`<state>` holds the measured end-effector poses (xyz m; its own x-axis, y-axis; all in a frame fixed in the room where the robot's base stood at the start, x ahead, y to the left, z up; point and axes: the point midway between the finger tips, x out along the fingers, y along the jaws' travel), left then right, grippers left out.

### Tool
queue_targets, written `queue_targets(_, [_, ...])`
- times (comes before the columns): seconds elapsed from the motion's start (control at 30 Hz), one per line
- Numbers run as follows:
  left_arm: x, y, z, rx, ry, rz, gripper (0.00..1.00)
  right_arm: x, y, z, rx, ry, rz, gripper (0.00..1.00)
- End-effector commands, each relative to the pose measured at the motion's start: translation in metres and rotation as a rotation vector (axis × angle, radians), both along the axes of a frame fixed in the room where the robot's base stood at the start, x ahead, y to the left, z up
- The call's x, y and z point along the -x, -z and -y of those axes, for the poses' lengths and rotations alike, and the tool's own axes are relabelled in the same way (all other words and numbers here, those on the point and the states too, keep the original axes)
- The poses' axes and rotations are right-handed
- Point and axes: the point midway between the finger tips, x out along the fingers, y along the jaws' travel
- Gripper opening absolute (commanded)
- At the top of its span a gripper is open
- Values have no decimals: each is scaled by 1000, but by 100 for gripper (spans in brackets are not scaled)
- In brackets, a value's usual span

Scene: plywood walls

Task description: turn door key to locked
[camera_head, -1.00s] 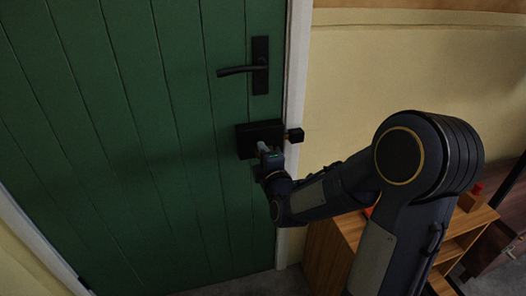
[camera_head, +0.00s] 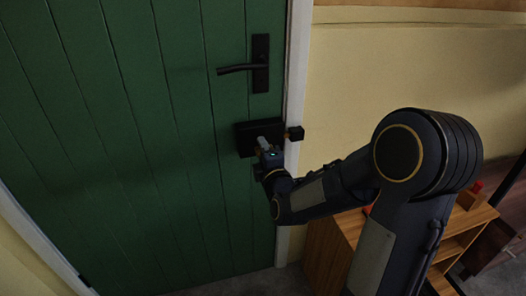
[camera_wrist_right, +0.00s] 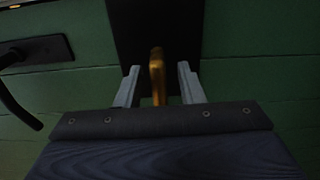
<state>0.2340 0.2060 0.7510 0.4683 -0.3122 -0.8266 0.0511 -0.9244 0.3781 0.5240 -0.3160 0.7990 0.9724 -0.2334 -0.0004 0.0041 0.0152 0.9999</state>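The green door (camera_head: 130,150) stands closed in its white frame. A black lock box (camera_head: 245,138) sits on it below the black lever handle (camera_head: 240,69). In the right wrist view the brass key (camera_wrist_right: 157,75) stands out from the black lock plate (camera_wrist_right: 185,35), seen nearly edge-on. My right gripper (camera_wrist_right: 158,86) is at the key with one finger on each side. Small gaps show between the fingers and the key, so it is open around it. In the head view my right gripper (camera_head: 264,145) covers the key. My left gripper is not in view.
A wooden shelf unit (camera_head: 335,250) stands against the cream wall (camera_head: 400,60) at the right, below my right arm. The door's left part is clear.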

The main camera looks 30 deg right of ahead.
Motion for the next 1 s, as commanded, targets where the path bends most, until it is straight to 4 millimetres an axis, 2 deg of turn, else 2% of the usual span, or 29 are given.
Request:
queue_targets(0.17, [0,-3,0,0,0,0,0,16,-1,-4,-2,0,-1,35])
queue_targets(0.4, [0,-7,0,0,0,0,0,56,-1,-14,-1,-1,-1,35])
queue_targets(0.5, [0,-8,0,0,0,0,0,68,-1,-17,-1,-1,-1,35])
queue_targets(0.67, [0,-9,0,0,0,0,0,76,0,-18,1,-1,0,35])
queue_targets(1.0, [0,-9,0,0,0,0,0,76,0,-18,1,0,0,35])
